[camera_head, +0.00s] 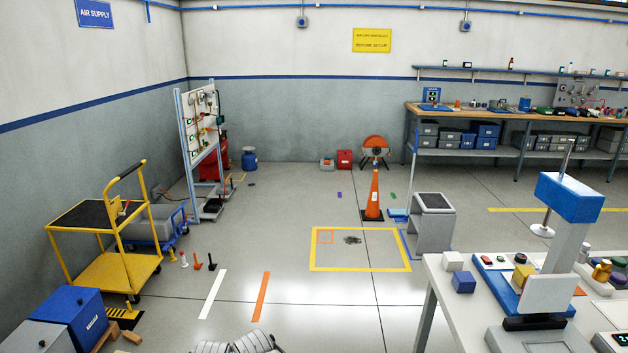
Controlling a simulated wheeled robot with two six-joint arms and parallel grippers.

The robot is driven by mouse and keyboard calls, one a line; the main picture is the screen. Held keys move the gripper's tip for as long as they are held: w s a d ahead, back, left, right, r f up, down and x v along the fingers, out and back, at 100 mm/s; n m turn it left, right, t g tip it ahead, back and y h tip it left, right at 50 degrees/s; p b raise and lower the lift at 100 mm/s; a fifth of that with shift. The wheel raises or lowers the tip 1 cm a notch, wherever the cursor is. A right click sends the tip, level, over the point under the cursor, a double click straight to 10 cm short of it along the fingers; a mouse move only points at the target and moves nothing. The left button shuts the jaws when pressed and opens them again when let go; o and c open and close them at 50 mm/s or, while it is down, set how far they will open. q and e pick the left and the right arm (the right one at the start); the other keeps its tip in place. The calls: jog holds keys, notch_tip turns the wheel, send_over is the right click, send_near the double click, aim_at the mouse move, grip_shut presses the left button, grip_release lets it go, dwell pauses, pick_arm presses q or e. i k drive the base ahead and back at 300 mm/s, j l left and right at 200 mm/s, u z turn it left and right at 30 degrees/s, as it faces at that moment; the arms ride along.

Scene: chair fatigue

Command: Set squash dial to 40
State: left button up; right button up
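I cannot pick out a squash dial with a readable scale. On the white table (440,289) at the right, small round purple and green knob-like pieces (618,278) sit near the right edge, too small to read. A tall device with a blue block (569,197) on a grey-white column stands over that table, with a white plate (548,294) and a black base below it. Neither gripper can be made out. Two grey ribbed pieces (257,342) at the bottom edge are cut off, and I cannot tell what they are.
A yellow trolley (132,270) and blue box (72,305) stand at the left. A long workbench (492,115) lines the back right. The middle floor is largely clear.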

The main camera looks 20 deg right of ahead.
aim_at(519, 258)
jog(key=i+z, duration=0.2)
jog(key=z, duration=0.2)
jog(key=i+j+z, duration=0.1)
jog(key=z, duration=0.35)
jog(key=i+j+z, duration=0.2)
jog(key=z, duration=0.2)
jog(key=i+j+z, duration=0.15)
jog(key=z, duration=0.25)
jog(key=i+j+z, duration=0.1)
jog(key=j+z, duration=0.15)
jog(key=z, duration=0.2)
jog(key=i+j+z, duration=0.15)
jog(key=j+z, duration=0.25)
jog(key=i+j+z, duration=0.1)
jog(key=j+z, duration=0.25)
jog(key=j, duration=0.3)
jog(key=j+z, duration=0.4)
jog(key=j, duration=0.15)
